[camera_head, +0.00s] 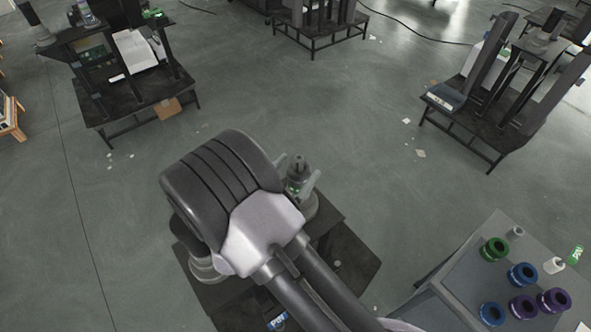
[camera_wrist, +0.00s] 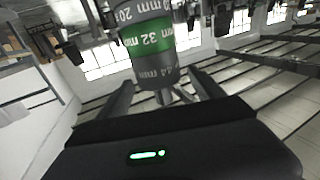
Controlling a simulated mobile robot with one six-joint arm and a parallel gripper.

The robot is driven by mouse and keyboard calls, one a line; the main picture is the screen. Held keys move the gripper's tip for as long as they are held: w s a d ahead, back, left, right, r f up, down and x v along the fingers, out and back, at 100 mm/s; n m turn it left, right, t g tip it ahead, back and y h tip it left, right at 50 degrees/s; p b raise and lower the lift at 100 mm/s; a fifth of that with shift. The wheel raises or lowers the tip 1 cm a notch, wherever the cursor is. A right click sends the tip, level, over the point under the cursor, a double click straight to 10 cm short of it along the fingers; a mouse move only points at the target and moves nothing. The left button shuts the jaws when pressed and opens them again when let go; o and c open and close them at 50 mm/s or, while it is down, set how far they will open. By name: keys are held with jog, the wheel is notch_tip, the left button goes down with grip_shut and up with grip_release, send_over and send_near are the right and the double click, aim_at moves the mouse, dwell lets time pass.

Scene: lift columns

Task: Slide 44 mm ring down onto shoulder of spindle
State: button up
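The spindle (camera_wrist: 150,45) stands large between my fingers in the wrist view, with a green 32 mm band, a 20 mm band and a grey band that seems to read 44 mm. In the head view the spindle (camera_head: 298,172) shows just past my wrist, its lower part hidden. My gripper (camera_wrist: 160,88) is open, one dark finger on each side of the spindle, with no ring seen between them. Several rings lie on the grey table at the lower right: green (camera_head: 494,249), blue (camera_head: 522,275) and purple (camera_head: 553,300). I cannot tell which ring is 44 mm.
The grey table (camera_head: 455,280) also holds small white cylinders (camera_head: 553,265) and a green-labelled item (camera_head: 575,254). A dark stand (camera_head: 345,255) lies below my arm. Other dark lift-column stations (camera_head: 490,125) stand around; the floor between is mostly clear.

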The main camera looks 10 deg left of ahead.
jog(key=v, duration=1.7)
jog(key=shift+s+a+p, duration=0.15)
jog(key=shift+s+p, duration=0.05)
jog(key=shift+p, duration=0.15)
